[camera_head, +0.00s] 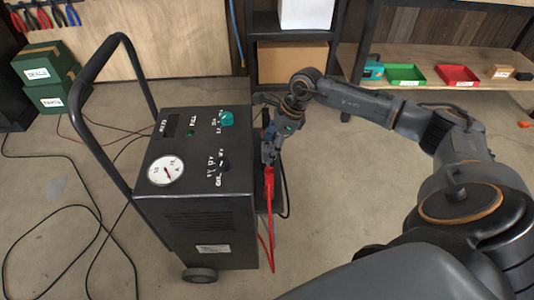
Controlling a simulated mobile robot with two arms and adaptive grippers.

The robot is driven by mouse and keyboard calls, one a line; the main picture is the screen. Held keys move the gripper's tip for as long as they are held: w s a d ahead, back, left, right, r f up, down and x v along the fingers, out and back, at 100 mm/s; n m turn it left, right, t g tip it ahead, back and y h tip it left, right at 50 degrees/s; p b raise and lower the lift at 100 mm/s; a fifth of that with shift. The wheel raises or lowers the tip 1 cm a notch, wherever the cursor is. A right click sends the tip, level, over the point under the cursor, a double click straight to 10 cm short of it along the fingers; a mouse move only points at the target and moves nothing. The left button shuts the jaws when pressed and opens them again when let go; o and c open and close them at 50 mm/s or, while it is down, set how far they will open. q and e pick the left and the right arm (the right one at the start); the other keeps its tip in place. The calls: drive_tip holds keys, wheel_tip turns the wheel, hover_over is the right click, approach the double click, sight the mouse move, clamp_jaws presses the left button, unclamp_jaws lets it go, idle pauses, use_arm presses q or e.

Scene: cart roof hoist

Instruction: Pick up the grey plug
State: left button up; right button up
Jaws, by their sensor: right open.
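I cannot make out the grey plug for certain. My right arm reaches in from the right, and its gripper (268,158) points down beside the right side of the dark wheeled cart (207,230). The gripper is open. A red clamp or handle (268,185) with a red cable hangs just below the fingertips; I cannot tell whether they touch. The arm and the cart's edge hide part of that side. My left gripper is out of view.
The cart has a gauge (166,171), a teal knob (227,118) and a tall push handle (107,165). Black cables (62,208) lie on the floor at left. A shelf (440,62) with a green tray (405,75) and a red tray (457,76) stands at back right.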

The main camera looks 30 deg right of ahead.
drive_tip(key=shift+x, duration=0.8)
drive_tip(key=shift+a+f, duration=0.1)
drive_tip(key=shift+f, duration=0.1)
clamp_jaws()
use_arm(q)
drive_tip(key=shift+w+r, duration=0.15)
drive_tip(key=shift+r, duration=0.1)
use_arm(e)
drive_tip(key=shift+r, duration=0.1)
